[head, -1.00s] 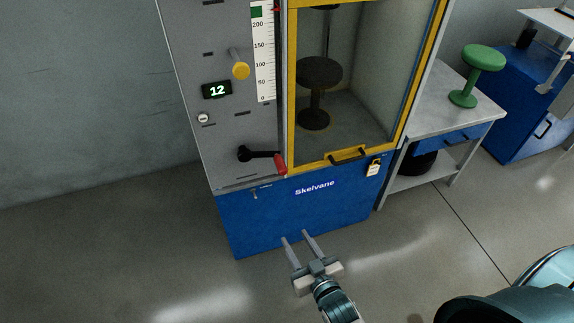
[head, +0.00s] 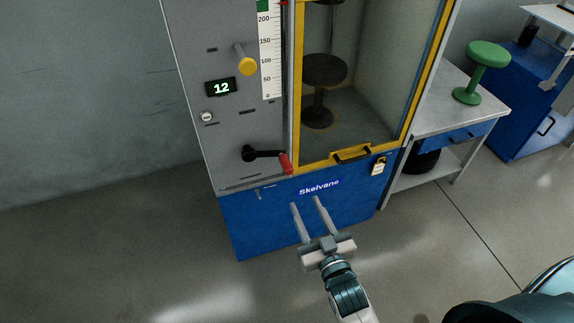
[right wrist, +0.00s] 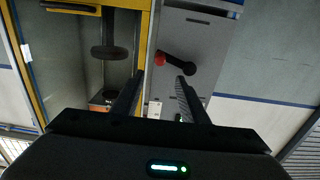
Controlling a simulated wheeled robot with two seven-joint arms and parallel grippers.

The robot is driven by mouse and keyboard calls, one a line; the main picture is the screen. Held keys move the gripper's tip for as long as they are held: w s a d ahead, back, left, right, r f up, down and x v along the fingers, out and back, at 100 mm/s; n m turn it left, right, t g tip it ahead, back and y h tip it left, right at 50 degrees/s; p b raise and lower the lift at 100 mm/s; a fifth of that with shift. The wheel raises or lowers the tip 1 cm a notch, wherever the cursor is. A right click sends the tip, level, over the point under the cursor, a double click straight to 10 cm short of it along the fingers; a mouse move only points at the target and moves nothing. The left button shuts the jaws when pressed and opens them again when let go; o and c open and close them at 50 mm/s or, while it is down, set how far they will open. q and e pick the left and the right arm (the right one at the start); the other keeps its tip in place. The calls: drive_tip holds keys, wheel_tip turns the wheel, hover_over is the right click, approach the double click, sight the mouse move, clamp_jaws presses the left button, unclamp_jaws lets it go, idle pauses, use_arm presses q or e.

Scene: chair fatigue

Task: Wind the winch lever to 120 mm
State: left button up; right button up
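The winch lever (head: 264,154) is a black crank on the grey panel's lower part. Its red handle (head: 286,163) points right; lever and handle also show in the right wrist view (right wrist: 176,63). The display (head: 220,87) reads 12. A vertical scale (head: 270,50) runs from 0 to 200 and beyond. My right gripper (head: 306,203) is open and empty, in front of the blue base and below the red handle, apart from it. In the right wrist view its fingers (right wrist: 159,88) are spread, with the lever beyond them. My left gripper is not in view.
A yellow-framed cabinet (head: 297,100) holds a dark stool (head: 324,72). A green stool (head: 484,62) stands on a side table (head: 437,117) at right. Floor at left is clear.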

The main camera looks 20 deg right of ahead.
sight(290, 172)
drive_tip(key=w, duration=0.5)
drive_tip(key=w+p, duration=0.1)
drive_tip(key=w, duration=0.8)
drive_tip(key=shift+w+a+p, duration=0.3)
drive_tip(key=shift+w, duration=0.05)
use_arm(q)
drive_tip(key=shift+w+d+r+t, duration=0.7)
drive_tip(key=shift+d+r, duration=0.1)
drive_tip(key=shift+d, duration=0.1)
use_arm(e)
drive_tip(key=shift+w, duration=0.65)
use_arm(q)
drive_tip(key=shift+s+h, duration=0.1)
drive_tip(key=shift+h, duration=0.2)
use_arm(e)
clamp_jaws()
